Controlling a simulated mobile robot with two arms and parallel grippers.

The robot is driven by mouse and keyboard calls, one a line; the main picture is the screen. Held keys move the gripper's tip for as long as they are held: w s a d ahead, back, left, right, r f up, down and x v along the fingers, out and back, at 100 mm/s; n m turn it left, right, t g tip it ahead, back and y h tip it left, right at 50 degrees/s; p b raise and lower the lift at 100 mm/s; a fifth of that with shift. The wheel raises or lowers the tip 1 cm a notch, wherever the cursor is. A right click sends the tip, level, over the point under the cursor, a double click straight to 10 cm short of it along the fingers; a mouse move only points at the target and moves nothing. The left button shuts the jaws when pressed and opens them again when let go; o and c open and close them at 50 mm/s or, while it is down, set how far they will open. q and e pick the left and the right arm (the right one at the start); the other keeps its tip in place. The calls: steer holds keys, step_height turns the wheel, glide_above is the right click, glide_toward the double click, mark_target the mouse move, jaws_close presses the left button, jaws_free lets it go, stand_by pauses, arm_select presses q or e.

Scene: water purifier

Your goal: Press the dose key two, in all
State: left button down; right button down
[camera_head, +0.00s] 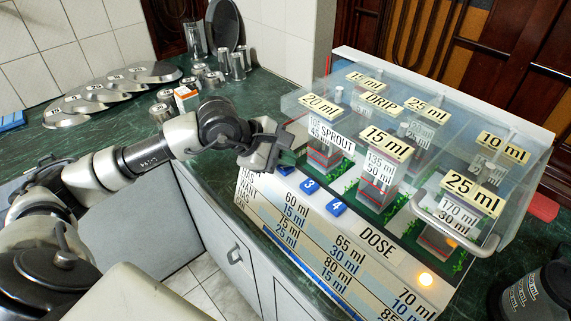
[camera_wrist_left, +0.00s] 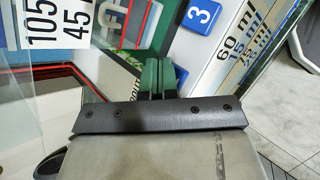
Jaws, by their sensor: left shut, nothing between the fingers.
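The dose panel (camera_head: 378,244) has a row of blue keys along its upper edge. Key 3 (camera_head: 309,186) and key 4 (camera_head: 336,208) show clearly in the head view. Part of another blue key (camera_head: 286,171) shows beside key 3, its number hidden by my left gripper (camera_head: 272,155). That gripper is shut and empty, over the left end of the key row. In the left wrist view its fingers (camera_wrist_left: 165,78) are together, beside key 3 (camera_wrist_left: 201,17). I cannot tell whether they touch a key. My right gripper is not in view.
A clear cover with a grey handle (camera_head: 455,222) encloses labelled blocks behind the keys. A dark container (camera_head: 537,295) stands at lower right.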

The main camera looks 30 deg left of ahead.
mark_target(285, 168)
arm_select(q)
steer(key=shift+r, duration=0.65)
steer(key=shift+r+p, duration=1.4)
steer(key=shift+r, duration=1.15)
